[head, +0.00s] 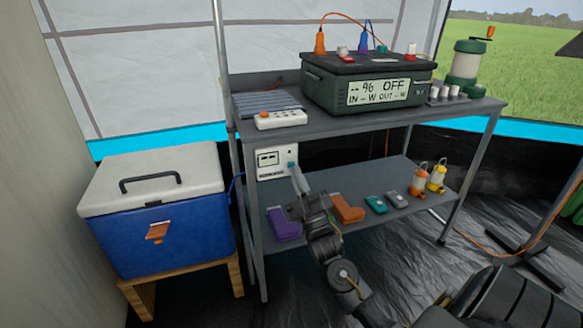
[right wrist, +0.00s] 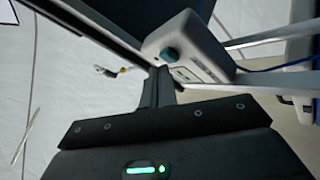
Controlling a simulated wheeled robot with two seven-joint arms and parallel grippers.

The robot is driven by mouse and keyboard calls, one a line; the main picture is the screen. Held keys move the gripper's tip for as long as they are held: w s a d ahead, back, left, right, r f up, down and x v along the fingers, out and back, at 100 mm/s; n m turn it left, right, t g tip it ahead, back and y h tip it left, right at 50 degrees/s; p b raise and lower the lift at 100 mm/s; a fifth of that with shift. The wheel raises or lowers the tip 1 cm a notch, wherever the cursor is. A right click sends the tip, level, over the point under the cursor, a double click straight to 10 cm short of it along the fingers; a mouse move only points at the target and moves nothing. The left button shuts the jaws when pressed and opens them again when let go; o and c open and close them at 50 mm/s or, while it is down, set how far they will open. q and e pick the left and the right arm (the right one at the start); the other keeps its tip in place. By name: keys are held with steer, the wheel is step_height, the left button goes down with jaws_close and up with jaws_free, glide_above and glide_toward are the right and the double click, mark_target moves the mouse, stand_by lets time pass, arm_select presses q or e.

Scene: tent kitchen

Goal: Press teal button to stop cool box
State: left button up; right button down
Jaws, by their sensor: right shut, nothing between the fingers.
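The teal button (head: 290,165) sits on the right part of a white control box (head: 270,167) under the table's top shelf. In the right wrist view the teal button (right wrist: 171,55) is a round knob standing out from the box's pale face. My right gripper (head: 293,171) is shut and empty, its tips close to the button. In the wrist view the closed fingers (right wrist: 159,75) end just short of or beside the button; I cannot tell whether they touch. The blue cool box (head: 165,240) with a white lid stands at left on a wooden stand. My left gripper is not in view.
The metal table (head: 330,120) carries a dark power station (head: 365,82) reading OFF and a white power strip (head: 280,119). The lower shelf (head: 330,232) holds purple (head: 284,223) and orange (head: 347,209) items and small lanterns (head: 437,178). A blue cable runs beside the box.

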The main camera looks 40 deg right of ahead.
steer(key=shift+w, duration=0.1)
steer(key=shift+w+d, duration=0.15)
steer(key=shift+w, duration=0.15)
stand_by(0.4)
steer(key=shift+s+p, duration=0.4)
steer(key=shift+p, duration=0.1)
